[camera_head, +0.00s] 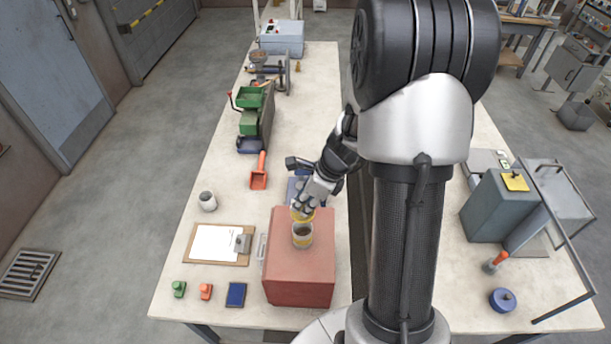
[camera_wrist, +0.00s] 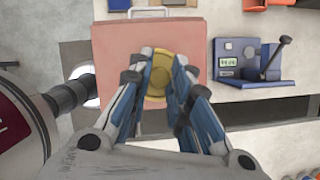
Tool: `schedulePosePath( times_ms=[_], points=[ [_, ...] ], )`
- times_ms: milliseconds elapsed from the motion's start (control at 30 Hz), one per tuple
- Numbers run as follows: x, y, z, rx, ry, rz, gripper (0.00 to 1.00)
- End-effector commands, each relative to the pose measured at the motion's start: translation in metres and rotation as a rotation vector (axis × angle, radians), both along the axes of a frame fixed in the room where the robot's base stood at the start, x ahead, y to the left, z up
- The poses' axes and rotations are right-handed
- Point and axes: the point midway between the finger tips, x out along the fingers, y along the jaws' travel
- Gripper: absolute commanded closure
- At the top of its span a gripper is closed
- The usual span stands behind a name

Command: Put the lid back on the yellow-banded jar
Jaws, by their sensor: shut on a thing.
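The yellow-banded jar (camera_head: 302,240) stands upright on top of a red box (camera_head: 300,284), its mouth open and brown contents showing inside. My gripper (camera_head: 303,207) is shut on a yellow lid (camera_head: 301,216). In the head view the lid is just behind and above the jar's rim, apart from full seating on it. The wrist view shows the round lid (camera_wrist: 158,72) between the two fingers of my gripper (camera_wrist: 160,80), over the red box (camera_wrist: 110,50). The jar is not distinguishable in the wrist view, apparently hidden under the lid and fingers.
A clipboard (camera_head: 216,243), a small grey jar (camera_head: 207,201) and an orange scoop (camera_head: 259,172) lie left of the box. A blue scale (camera_wrist: 246,72) is beside the box. A green machine (camera_head: 252,112) stands further back. Small stamps and a blue pad (camera_head: 236,295) are at front left.

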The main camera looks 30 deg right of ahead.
Motion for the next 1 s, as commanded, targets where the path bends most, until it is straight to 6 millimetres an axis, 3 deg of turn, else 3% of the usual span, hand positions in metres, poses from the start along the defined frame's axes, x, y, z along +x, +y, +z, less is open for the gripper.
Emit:
schedulePosePath(
  times_ms=[267,800,1000],
  points=[
    [0.000,0.001,-0.006,0.000,0.000,0.004,0.94],
    [-0.001,0.001,-0.055,0.000,0.000,0.004,0.94],
    [-0.001,0.001,-0.064,0.000,0.000,0.005,0.94]
  ],
)
